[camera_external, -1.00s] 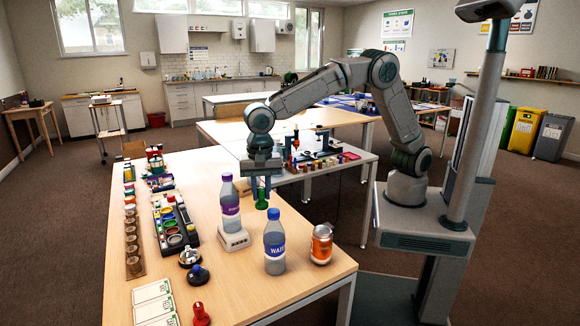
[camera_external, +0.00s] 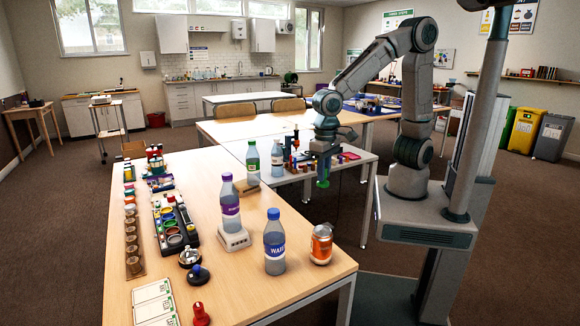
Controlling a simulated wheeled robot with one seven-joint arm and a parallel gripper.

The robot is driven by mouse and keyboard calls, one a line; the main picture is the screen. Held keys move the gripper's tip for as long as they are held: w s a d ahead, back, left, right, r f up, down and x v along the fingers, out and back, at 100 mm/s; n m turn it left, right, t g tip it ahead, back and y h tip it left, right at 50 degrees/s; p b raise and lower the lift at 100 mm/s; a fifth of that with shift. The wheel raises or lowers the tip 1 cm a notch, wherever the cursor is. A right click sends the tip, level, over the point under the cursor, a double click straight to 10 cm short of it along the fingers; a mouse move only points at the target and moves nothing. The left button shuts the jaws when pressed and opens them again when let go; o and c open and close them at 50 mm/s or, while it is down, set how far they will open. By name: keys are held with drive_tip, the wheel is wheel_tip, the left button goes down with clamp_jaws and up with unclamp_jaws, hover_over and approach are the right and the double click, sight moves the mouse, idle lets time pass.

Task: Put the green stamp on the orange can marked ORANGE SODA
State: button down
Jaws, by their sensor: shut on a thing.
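My gripper (camera_external: 322,165) is shut on the green stamp (camera_external: 323,179) and holds it in the air, above and behind the orange can, near the table's right side. The orange can (camera_external: 321,245) stands upright near the right front corner of the wooden table; its lettering is too small to read. The stamp is well apart from the can. The stamp's lower end points down.
A blue-capped water bottle (camera_external: 274,243) stands just left of the can. A purple-labelled bottle (camera_external: 230,205) stands on a white block (camera_external: 234,239). Green-capped (camera_external: 253,163) and blue-capped (camera_external: 277,160) bottles stand farther back. Red (camera_external: 201,314) and blue (camera_external: 197,276) stamps stand at left front.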

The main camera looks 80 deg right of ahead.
drive_tip(key=a+f, duration=0.1)
drive_tip(key=a, duration=0.2)
drive_tip(key=s+a+f, duration=0.1)
drive_tip(key=a+f, duration=0.1)
drive_tip(key=a, duration=0.1)
drive_tip(key=a+f+p, duration=0.1)
drive_tip(key=a+f, duration=0.1)
drive_tip(key=a, duration=0.1)
drive_tip(key=shift+s+a+f, duration=0.1)
drive_tip(key=shift+s+f, duration=0.15)
drive_tip(key=shift+f, duration=2.05)
drive_tip(key=shift+f, duration=0.2)
drive_tip(key=c, duration=1.3)
unclamp_jaws()
drive_tip(key=shift+o, duration=0.2)
wheel_tip(320, 180, up, 12)
drive_tip(key=shift+r, duration=0.2)
